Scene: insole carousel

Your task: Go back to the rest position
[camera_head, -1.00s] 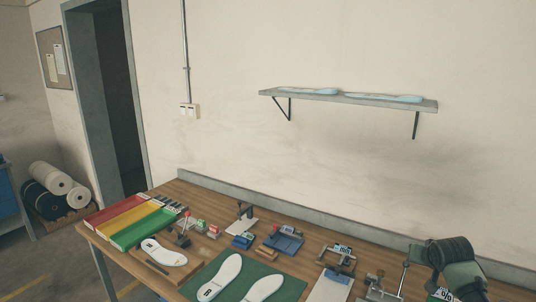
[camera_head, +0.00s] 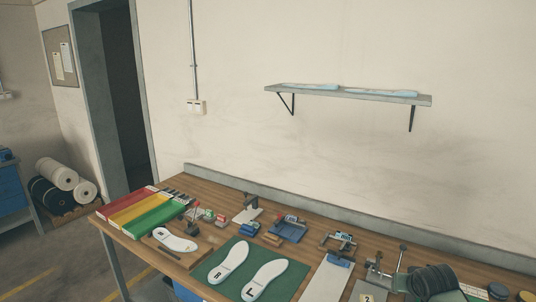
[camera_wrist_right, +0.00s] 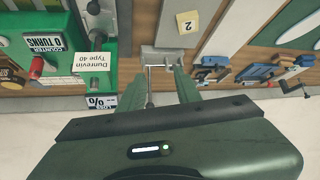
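My right gripper (camera_wrist_right: 163,72) shows in the right wrist view, with two green fingers apart and a gap between them. Nothing is visibly held; a grey metal fixture (camera_wrist_right: 160,54) shows beyond the fingertips, and I cannot tell the distance. A dark ribbed part at the lower right of the head view seems to belong to my right arm. My left gripper is in neither view. White insoles marked R (camera_head: 228,262) and L (camera_head: 264,279) lie on a green mat (camera_head: 294,276) on the wooden bench.
Red, yellow and green trays (camera_head: 155,217) stand at the bench's left end beside another white insole (camera_head: 175,240). Blue fixtures (camera_head: 289,229) and clamps (camera_head: 340,245) stand along the back. A green counter machine (camera_wrist_right: 40,45) is close to the right gripper. A wall shelf (camera_head: 350,95) is above.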

